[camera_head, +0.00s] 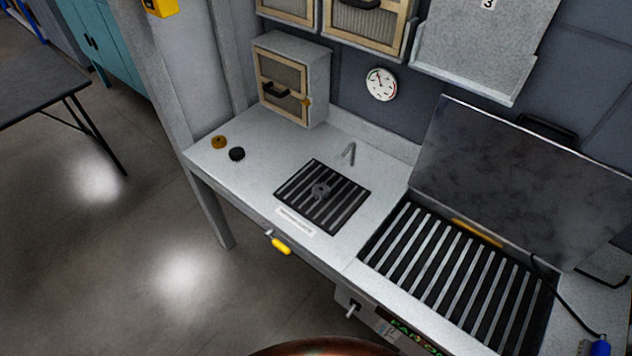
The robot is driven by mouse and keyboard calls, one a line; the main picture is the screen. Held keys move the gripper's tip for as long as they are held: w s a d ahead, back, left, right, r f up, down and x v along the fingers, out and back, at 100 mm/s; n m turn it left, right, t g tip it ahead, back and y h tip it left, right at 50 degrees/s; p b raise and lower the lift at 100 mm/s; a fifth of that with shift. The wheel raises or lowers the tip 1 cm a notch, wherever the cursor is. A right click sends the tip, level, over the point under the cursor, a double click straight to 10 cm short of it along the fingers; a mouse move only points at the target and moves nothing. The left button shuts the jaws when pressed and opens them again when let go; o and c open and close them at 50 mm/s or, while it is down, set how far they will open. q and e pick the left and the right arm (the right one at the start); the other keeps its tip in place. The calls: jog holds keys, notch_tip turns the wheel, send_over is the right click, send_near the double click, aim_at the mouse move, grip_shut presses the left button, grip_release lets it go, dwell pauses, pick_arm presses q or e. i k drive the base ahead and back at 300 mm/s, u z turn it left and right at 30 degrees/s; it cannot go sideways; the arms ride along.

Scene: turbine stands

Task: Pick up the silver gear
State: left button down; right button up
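A small grey round part with a dark centre, which looks like the silver gear (320,190), lies on a black slatted plate (345,209) set in the light grey worktop. It is small in the view and its teeth are not clear. A brown-gold disc (218,142) and a black disc (237,154) lie on the worktop to its left. Neither of my grippers shows in this view.
A grey angled piece (348,152) stands behind the plate. A larger slatted bay (455,270) with a raised dark lid (520,180) is to the right. A cabinet (290,80) stands at the back left. The worktop around the discs is mostly clear.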

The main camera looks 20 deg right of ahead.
aim_at(320, 191)
jog(key=u, duration=0.05)
jog(key=k, duration=1)
jog(key=z, duration=1.3)
jog(key=i, duration=1.2)
jog(key=u, duration=0.45)
